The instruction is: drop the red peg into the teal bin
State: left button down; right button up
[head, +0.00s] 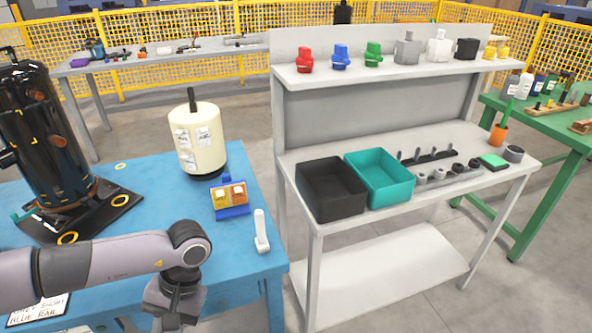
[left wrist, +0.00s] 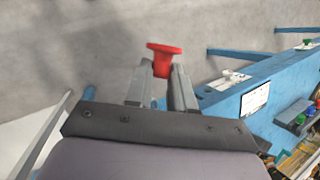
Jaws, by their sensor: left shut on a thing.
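The red peg (left wrist: 164,58) shows in the left wrist view, with a wide flat head and a narrower body between the fingertips of my left gripper (left wrist: 162,82). The gripper is shut on it, with grey floor behind it. In the head view my left arm comes in from the left over the blue table's front part. Its wrist bends down out of the bottom edge, so the fingertips and the peg are hidden there. The teal bin (head: 393,193) stands on the grey workbench to the right, well apart from my left gripper. My right gripper is in neither view.
A black bin (head: 335,207) stands directly left of the teal bin. The blue table (head: 245,255) holds a cream tank (head: 198,150), a black compressor (head: 45,140), a small blue stand (head: 231,210) and a white handle-like object (head: 261,232). A floor gap separates table and workbench.

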aim_at(365, 176)
jog(key=i+l, duration=0.1)
jog(key=l, duration=0.55)
jog(key=i+l, duration=0.1)
jog(key=l, duration=0.55)
